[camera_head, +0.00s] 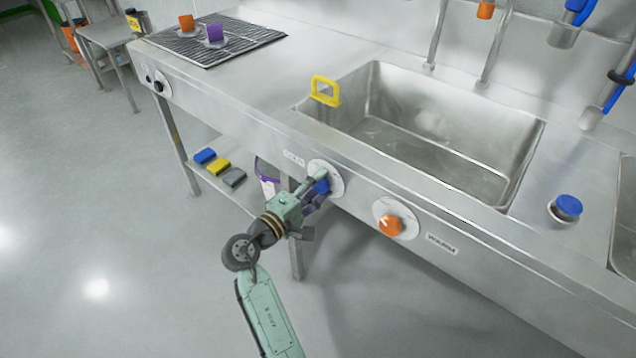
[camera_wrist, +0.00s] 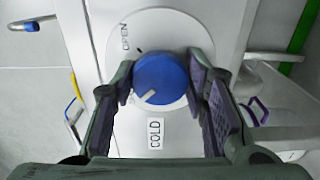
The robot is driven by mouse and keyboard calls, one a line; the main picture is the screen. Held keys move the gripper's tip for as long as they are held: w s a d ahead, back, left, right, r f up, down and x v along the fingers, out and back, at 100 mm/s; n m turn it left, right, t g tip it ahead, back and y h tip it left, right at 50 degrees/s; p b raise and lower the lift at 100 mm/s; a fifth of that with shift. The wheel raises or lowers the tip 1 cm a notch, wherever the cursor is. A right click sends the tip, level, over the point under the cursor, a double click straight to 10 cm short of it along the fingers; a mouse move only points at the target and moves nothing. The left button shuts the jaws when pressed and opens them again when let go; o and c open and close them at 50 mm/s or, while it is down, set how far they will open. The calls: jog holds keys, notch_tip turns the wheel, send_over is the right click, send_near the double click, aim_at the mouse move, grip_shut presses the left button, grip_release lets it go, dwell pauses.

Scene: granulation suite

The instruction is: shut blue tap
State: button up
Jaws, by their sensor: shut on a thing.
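The blue tap (camera_wrist: 160,78) is a round knob on a white dial plate (camera_wrist: 131,33) on the front panel of the sink counter. In the wrist view its white mark points to the lower left. The word OPEN is printed at the upper left of the plate, and a COLD label sits by the knob. In the head view my arm partly hides the blue tap (camera_head: 321,185). My gripper (camera_wrist: 163,92) has its two purple-padded fingers on either side of the knob, shut on it.
An orange knob (camera_head: 390,224) on its own plate, by a WARM label, is to the right on the same panel. A sink basin (camera_head: 520,165) lies above. A yellow handle (camera_head: 325,91) stands on its rim. Sponges (camera_head: 219,166) lie on the lower shelf.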

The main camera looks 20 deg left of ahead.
dwell(0.3)
jog(key=o, duration=1.1)
jog(key=shift+o, duration=0.2)
jog(key=shift+s+a, duration=0.1)
jog(key=v, duration=1.2)
